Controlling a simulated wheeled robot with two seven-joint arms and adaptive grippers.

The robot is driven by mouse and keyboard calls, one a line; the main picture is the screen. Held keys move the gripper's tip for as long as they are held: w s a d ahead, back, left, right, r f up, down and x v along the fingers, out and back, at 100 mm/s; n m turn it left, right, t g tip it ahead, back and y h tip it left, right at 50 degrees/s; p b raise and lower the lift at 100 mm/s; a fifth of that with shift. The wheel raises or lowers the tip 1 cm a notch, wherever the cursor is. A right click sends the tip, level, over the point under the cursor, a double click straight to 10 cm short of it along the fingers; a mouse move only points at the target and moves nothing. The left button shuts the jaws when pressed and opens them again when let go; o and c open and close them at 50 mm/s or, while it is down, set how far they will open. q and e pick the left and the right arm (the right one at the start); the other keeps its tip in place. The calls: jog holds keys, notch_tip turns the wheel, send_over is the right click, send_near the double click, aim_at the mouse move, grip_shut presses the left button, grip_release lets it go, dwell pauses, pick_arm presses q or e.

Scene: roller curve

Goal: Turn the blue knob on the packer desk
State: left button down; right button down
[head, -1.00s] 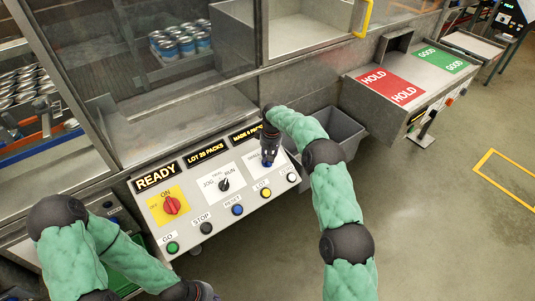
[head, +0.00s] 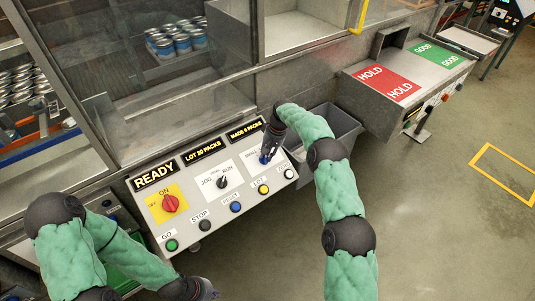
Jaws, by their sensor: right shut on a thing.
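The packer desk (head: 188,226) is a sloped grey panel with knobs and buttons. The blue knob (head: 264,158) is on its upper right plate, mostly hidden under my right gripper. My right gripper (head: 266,153) reaches down from above and is shut on the blue knob. My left gripper (head: 212,294) is at the bottom edge of the view, in front of the panel and away from the knob. Its fingers are partly cut off, and I cannot tell whether they are open.
A red switch (head: 170,203) on yellow and a black selector (head: 222,182) sit left of the knob. A row of buttons, including a blue button (head: 236,207), runs along the front. A grey bin (head: 342,125) stands behind my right arm. Open floor lies to the right.

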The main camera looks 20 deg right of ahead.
jog(key=shift+s+a+f, duration=0.15)
jog(key=shift+s+f, duration=0.25)
jog(key=shift+f, duration=0.15)
jog(key=c, duration=1)
grip_release()
jog(key=shift+c, duration=0.2)
jog(key=shift+r, duration=0.1)
jog(key=shift+w+r, duration=0.1)
jog(key=shift+w, duration=0.05)
jog(key=shift+r, duration=0.25)
jog(key=v, duration=1.1)
jog(key=shift+d+r, duration=0.25)
jog(key=shift+f, duration=0.1)
